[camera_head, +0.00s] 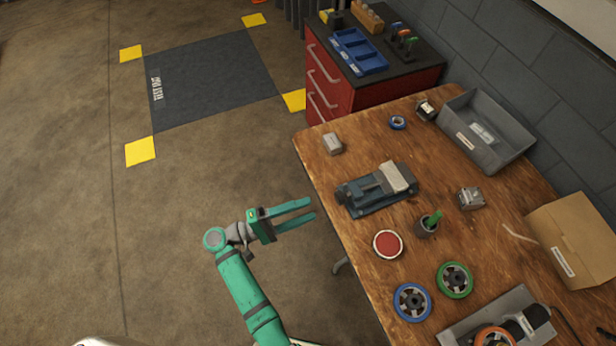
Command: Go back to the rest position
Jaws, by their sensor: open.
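My gripper (298,213) is green, with two long parallel fingers spread apart and nothing between them. It points right, toward the left edge of the wooden workbench (345,178). In this view it shows over bare floor, just left of the bench. My arm is bent and comes up from the bottom of the picture. Its base is partly out of view.
The bench carries a vise (368,195), a red button (387,244), a grey bin (512,148), a cardboard box (570,240), and blue (412,301) and green (455,280) wheels. A red drawer cabinet (325,70) stands behind. A dark floor mat (215,75) with yellow corners lies left. The floor at left is clear.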

